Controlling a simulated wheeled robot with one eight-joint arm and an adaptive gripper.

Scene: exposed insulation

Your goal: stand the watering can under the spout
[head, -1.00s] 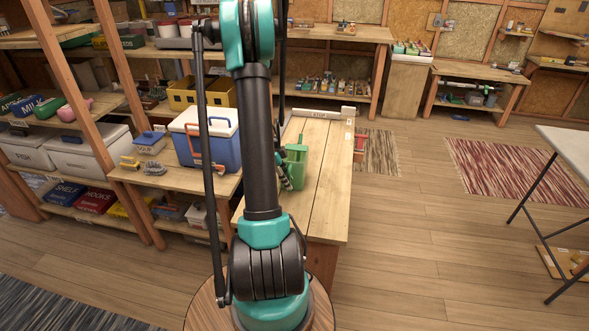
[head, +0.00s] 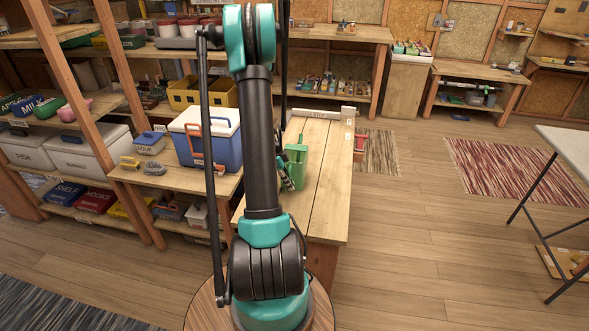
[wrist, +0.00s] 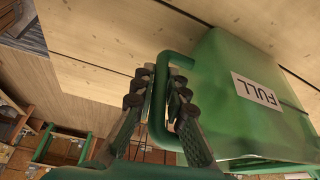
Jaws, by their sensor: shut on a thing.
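The green watering can (head: 297,167) is at the left edge of the wooden bench (head: 325,190) in the head view. In the wrist view, the can (wrist: 225,110) fills the right side and has a white label reading "FULL". My gripper (wrist: 161,76) is shut on the can's green handle, with a finger on each side of it. In the head view my gripper (head: 286,180) is beside the can on its left, partly hidden by my arm. I cannot tell whether the can's base touches the bench. I cannot make out a spout above the bench.
A pale bar (head: 322,112) with lettering lies across the bench's far end. A blue cooler (head: 208,143) stands on the shelf left of the bench. The bench top right of the can is clear. A grey table (head: 572,150) stands at the far right.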

